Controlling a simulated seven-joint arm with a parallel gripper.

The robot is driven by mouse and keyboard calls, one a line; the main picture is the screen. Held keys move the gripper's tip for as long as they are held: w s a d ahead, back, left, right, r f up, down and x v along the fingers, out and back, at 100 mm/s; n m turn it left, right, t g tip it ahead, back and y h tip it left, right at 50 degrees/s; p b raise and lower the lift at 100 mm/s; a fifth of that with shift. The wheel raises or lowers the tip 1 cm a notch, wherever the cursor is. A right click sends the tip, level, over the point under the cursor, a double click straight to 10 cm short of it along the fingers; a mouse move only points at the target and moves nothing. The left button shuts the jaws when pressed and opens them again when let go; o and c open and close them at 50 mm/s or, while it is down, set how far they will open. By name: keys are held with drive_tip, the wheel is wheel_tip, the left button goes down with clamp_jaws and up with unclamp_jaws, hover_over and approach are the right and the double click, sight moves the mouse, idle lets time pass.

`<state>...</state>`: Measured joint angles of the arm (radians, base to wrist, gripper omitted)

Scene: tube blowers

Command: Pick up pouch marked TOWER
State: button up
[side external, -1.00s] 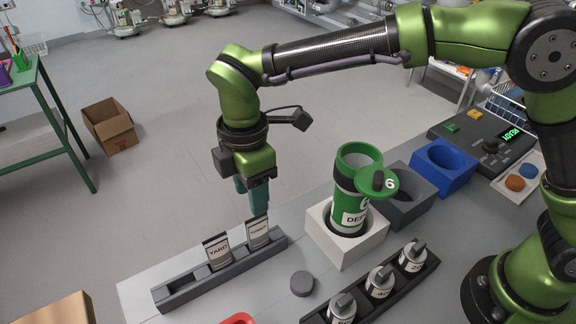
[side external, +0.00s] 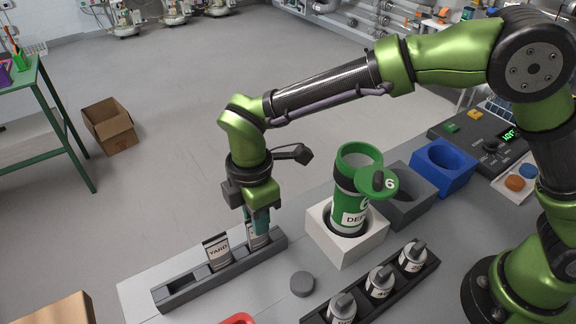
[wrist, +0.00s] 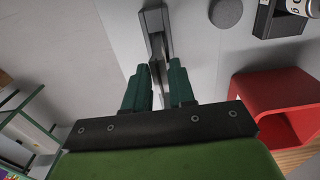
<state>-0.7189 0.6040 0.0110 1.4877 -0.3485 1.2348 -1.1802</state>
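Two pouches stand upright in a long grey rack (side external: 190,286). The left pouch (side external: 217,254) reads YARD. The right pouch (side external: 253,241) is partly hidden by my gripper, and its label cannot be read now. My gripper (side external: 260,224) points down at the right pouch, with its green fingers low over the pouch's upper part. In the wrist view my gripper (wrist: 160,90) has its two fingers apart, with the rack (wrist: 153,20) running between them. Contact with the pouch cannot be told.
A white block (side external: 352,250) holding a green canister (side external: 350,190) stands right of the rack. A grey disc (side external: 302,284) lies in front. A dark rack of labelled containers (side external: 380,283) and a blue holder (side external: 443,165) are further right.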

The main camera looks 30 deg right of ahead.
clamp_jaws()
drive_tip(key=shift+r, duration=0.15)
